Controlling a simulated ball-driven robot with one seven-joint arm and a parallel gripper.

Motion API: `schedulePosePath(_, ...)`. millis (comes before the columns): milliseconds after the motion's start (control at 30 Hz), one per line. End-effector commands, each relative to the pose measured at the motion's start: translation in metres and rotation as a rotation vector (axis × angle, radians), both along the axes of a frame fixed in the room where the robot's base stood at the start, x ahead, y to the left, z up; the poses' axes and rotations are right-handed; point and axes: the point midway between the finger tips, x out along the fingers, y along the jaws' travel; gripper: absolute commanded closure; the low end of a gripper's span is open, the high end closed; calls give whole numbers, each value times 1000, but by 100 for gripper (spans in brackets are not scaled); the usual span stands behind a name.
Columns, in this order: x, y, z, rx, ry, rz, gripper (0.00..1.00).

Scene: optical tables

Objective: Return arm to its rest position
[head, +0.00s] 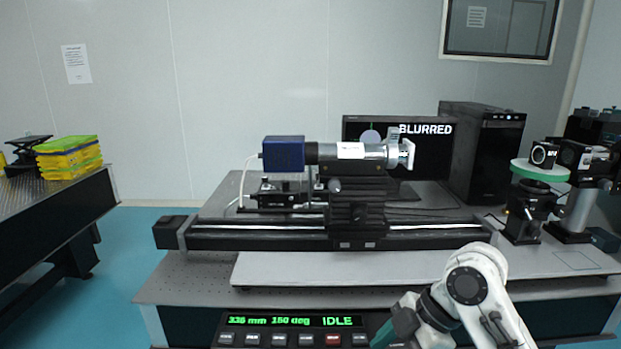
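My arm rises from the bottom right of the head view, in front of the optical table (195,285). It is a white arm with a dark joint band and a teal and black part at its lower left end. That end is low, just right of the control panel (290,330). My gripper's fingers are not visible; they are below or outside the picture. The panel reads "IDLE" in green, with a row of buttons, one of them red.
A camera with a blue body (284,154) and lens sits on a black rail (270,238). Behind stand a monitor (432,165) reading "BLURRED" and a black computer (484,150). Optics mounts (530,205) stand at right. A left table (50,205) holds yellow trays (70,160). Blue floor lies between the tables.

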Motion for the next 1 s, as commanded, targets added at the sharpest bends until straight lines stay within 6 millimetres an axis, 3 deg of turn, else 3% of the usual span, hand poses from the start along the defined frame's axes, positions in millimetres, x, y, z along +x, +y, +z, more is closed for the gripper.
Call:
schedulePosePath(33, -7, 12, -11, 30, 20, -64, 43)
schedulePosePath(200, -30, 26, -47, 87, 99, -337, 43)
schedulePosePath(433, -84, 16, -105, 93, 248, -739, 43)
schedulePosePath(567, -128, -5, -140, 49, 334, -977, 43)
schedulePosePath(700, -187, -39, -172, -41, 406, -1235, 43)
schedulePosePath(900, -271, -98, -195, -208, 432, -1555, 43)
schedulePosePath(1000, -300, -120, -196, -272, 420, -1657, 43)
